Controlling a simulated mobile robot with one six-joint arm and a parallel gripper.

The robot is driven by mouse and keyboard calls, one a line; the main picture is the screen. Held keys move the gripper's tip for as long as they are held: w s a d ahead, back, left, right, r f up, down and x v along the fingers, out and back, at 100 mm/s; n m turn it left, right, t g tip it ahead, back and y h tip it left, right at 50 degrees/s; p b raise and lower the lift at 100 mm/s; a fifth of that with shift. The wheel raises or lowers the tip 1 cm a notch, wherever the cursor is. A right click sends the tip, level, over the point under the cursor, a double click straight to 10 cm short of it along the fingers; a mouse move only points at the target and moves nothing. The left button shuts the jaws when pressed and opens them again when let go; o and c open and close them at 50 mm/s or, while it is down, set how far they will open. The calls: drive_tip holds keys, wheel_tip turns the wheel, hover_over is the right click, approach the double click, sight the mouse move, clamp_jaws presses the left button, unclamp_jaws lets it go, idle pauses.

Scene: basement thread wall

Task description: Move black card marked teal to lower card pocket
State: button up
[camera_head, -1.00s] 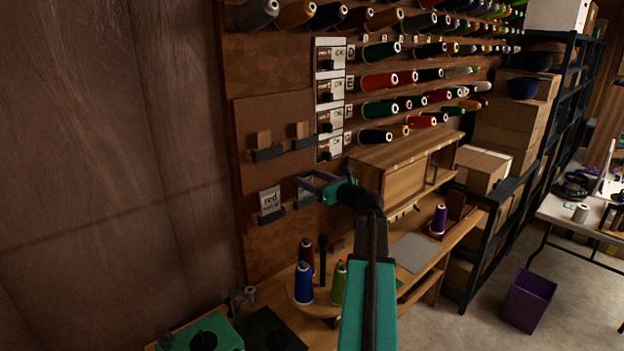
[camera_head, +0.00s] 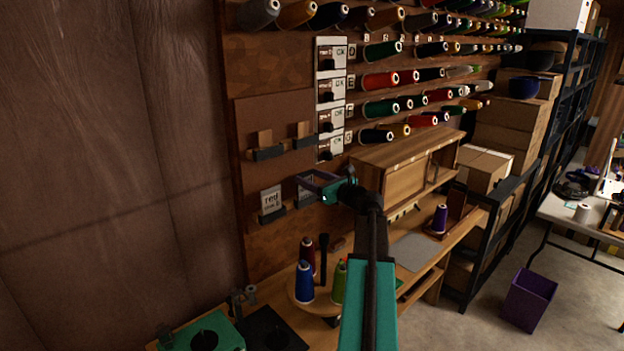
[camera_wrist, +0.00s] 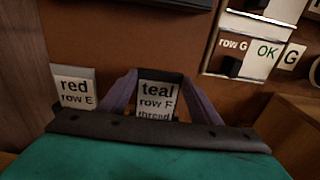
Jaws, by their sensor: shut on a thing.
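The black card marked teal (camera_wrist: 157,101) has a white label reading "teal row F thread" in the wrist view. My gripper (camera_wrist: 158,80) is shut on it, with one purple finger at each side. In the head view my gripper (camera_head: 305,183) is at the lower right of the brown board and partly covers the card (camera_head: 307,195). The card's lower end is hidden, so I cannot tell whether it sits in a pocket. The red card (camera_head: 271,202) stands in the lower left pocket (camera_head: 272,216); it also shows in the wrist view (camera_wrist: 75,90).
Two dark upper pockets (camera_head: 268,154) (camera_head: 304,142) with tan pieces are above. A column of label cards (camera_head: 331,100) and racks of thread cones are to the right. Below, a round stand with cones (camera_head: 304,283) is on the bench. A wooden cabinet (camera_head: 405,180) is right of my gripper.

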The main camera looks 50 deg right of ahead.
drive_tip(key=shift+f, duration=0.3)
drive_tip(key=o, duration=0.8)
drive_tip(key=shift+o, duration=0.2)
drive_tip(key=shift+s, duration=0.1)
drive_tip(key=s+a+b, duration=0.1)
drive_tip(key=s+b, duration=0.2)
drive_tip(key=s, duration=1)
drive_tip(key=shift+s+r+b, duration=0.3)
drive_tip(key=shift+b, duration=0.1)
